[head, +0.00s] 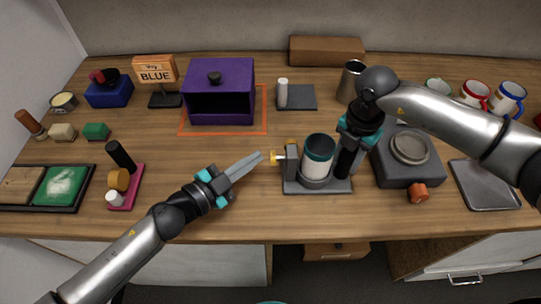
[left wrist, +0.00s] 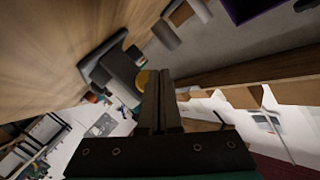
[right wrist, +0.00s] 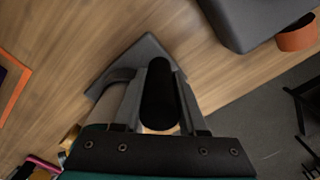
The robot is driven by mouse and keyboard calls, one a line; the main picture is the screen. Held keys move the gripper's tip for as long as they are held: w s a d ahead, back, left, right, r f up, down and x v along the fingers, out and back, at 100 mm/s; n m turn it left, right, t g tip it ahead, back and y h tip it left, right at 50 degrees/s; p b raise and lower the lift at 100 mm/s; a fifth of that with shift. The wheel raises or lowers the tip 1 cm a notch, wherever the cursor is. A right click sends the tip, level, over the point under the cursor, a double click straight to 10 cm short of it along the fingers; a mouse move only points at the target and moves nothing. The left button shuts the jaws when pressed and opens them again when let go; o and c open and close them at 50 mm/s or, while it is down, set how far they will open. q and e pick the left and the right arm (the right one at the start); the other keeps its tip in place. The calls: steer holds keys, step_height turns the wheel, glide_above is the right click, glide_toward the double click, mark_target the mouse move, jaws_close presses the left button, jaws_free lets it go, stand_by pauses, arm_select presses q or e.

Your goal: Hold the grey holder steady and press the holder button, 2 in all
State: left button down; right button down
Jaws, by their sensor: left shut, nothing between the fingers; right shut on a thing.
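The grey holder (head: 325,187) stands on the table with a white cup with a dark rim (head: 318,152) in it. The yellow holder button (head: 278,158) sticks out of its left side; it shows beside the fingertips in the left wrist view (left wrist: 142,79). My left gripper (head: 259,157) is shut and empty, its tips just left of the button; whether they touch it I cannot tell. My right gripper (head: 347,160) is shut on the upright black handle (right wrist: 159,95) at the holder's right side. The holder's grey base also shows in the right wrist view (right wrist: 148,48).
A grey stove-like block (head: 408,170) with an orange knob (head: 418,192) stands close right of the holder. A pink tray (head: 126,190) with small items lies left. A purple box (head: 221,91) stands behind. Table is clear between box and holder.

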arm_select(q)
steer(key=shift+d, duration=0.4)
steer(key=shift+s+d, duration=0.15)
steer(key=shift+d, duration=0.95)
stand_by(1.1)
steer(key=shift+a, duration=1.5)
steer(key=shift+w+a, duration=0.15)
steer(key=shift+a, duration=1.15)
steer(key=shift+w+a, duration=0.15)
steer(key=shift+a, duration=1.1)
arm_select(e)
steer(key=shift+c, duration=1.9)
jaws_free()
